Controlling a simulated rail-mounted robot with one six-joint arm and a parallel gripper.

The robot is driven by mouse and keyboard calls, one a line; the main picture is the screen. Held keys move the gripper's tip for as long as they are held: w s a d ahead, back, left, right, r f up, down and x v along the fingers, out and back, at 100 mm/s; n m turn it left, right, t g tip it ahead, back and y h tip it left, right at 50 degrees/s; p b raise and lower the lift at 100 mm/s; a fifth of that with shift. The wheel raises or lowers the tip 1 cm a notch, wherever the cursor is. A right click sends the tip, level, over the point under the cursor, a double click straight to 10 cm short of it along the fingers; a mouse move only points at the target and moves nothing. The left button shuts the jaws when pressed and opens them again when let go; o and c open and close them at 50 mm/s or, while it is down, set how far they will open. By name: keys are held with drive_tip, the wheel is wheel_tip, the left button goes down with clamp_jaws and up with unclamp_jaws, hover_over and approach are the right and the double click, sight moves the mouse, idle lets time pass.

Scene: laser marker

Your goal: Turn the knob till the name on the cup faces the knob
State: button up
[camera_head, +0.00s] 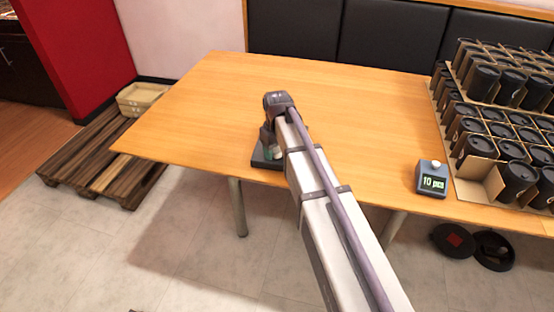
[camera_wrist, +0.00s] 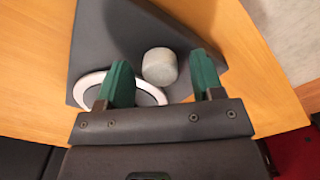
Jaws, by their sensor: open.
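A light grey round knob (camera_wrist: 160,66) stands on a dark device base (camera_wrist: 120,35) in the wrist view. My gripper (camera_wrist: 161,74) is open, with one green finger to each side of the knob and gaps showing. A white ring (camera_wrist: 92,80) lies on the base beside the knob, partly behind the left finger. In the head view the device base (camera_head: 262,163) sits at the table's near edge, mostly hidden by my arm. I see no cup on the device and no name.
Black lidded cups (camera_head: 503,150) fill cardboard trays at the table's right. A small box (camera_head: 431,180) reading "10 pcs" stands at the near right edge. The wooden table (camera_head: 190,110) is clear at left. A pallet (camera_head: 95,160) lies on the floor.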

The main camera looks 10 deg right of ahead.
drive_tip(key=shift+r, duration=0.1)
drive_tip(key=shift+c, duration=0.4)
drive_tip(key=c, duration=0.8)
drive_tip(key=shift+c, duration=0.2)
drive_tip(key=shift+m, duration=0.3)
drive_tip(key=m, duration=1.1)
drive_tip(key=shift+m, duration=0.3)
